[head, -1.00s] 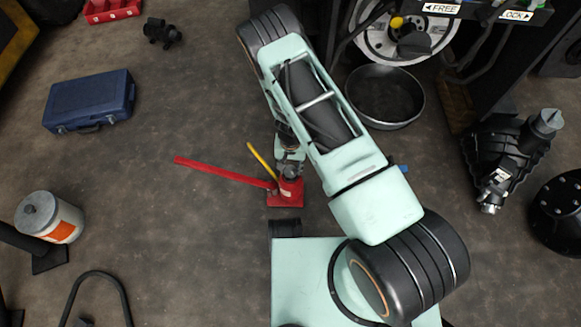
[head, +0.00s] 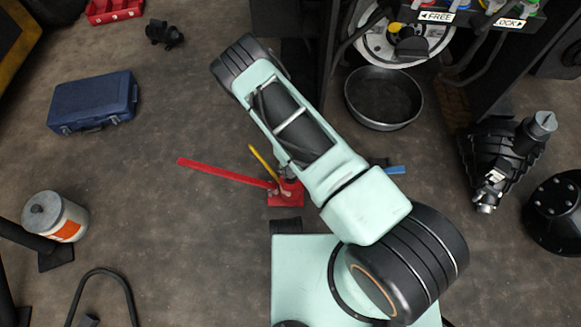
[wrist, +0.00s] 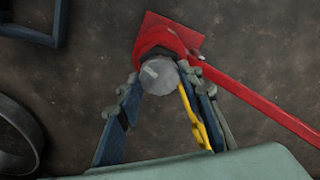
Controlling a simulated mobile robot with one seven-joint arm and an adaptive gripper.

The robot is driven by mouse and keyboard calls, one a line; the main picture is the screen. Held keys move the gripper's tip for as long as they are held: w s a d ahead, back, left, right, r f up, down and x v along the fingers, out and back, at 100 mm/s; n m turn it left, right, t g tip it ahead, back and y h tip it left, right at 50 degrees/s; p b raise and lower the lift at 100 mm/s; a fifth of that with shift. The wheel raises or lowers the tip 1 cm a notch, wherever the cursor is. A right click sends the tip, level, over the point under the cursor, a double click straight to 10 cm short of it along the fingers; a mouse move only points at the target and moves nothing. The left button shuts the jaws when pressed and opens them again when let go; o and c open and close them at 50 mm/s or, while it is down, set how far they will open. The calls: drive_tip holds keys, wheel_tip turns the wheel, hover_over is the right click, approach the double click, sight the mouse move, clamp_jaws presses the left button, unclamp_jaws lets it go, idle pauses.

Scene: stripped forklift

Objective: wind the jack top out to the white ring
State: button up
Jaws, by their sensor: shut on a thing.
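The red jack (head: 288,194) stands on the floor left of my arm in the head view, with a long red handle (head: 222,172) reaching left. In the wrist view its red body (wrist: 165,40) is seen from above, with the grey round jack top (wrist: 155,75) near the middle. My gripper (wrist: 160,84) is shut on the jack top, one finger on each side of it. A yellow bar (wrist: 193,120) passes beside the right finger and also shows in the head view (head: 262,163). I cannot make out the white ring. My arm hides the gripper in the head view.
A dark round pan (head: 384,97) lies right of my arm. A blue case (head: 92,102) and a white canister (head: 56,217) stand at the left. Black machine parts (head: 495,160) are at the right. The floor left of the jack is mostly clear.

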drive_tip(key=n, duration=0.5)
drive_tip(key=shift+n, duration=0.3)
drive_tip(key=n, duration=0.5)
drive_tip(key=shift+f+p, duration=0.1)
drive_tip(key=shift+p, duration=0.2)
drive_tip(key=n, duration=0.5)
drive_tip(key=shift+s+n, duration=0.1)
drive_tip(key=shift+n, duration=0.3)
drive_tip(key=n, duration=0.5)
drive_tip(key=shift+d, duration=0.1)
drive_tip(key=shift+c, duration=0.2)
drive_tip(key=n, duration=0.6)
drive_tip(key=shift+n, duration=0.4)
drive_tip(key=n, duration=0.6)
drive_tip(key=shift+s, duration=0.1)
drive_tip(key=n, duration=0.4)
drive_tip(key=shift+d+n, duration=0.1)
drive_tip(key=shift+n, duration=2)
